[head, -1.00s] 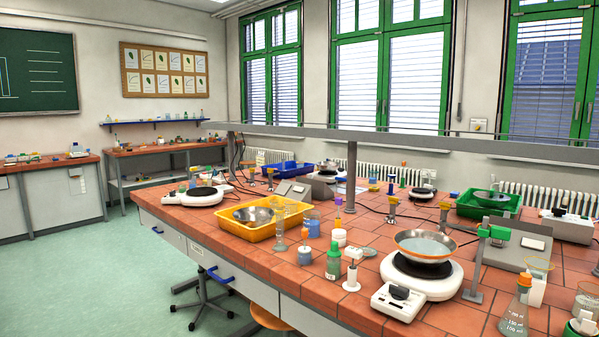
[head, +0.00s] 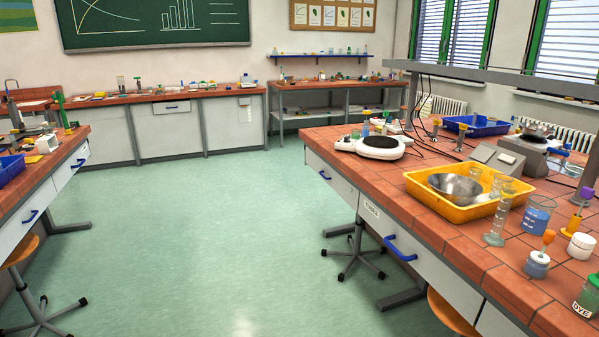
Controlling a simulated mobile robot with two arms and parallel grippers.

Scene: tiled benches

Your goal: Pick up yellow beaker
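I cannot make out a yellow beaker in the head view. A beaker with blue liquid (head: 537,216) stands on the right tiled bench (head: 425,215). A yellow tray (head: 468,213) on the same bench holds a metal bowl (head: 454,188) and some clear glassware. A clear measuring cylinder (head: 497,222) stands in front of the tray. Neither of my grippers is in view.
A white hotplate (head: 380,146) sits at the bench's far left end. A white jar (head: 581,246) and a green bottle (head: 587,297) stand near the right edge. A stool (head: 352,250) is under the bench. The green floor (head: 220,240) between the benches is open.

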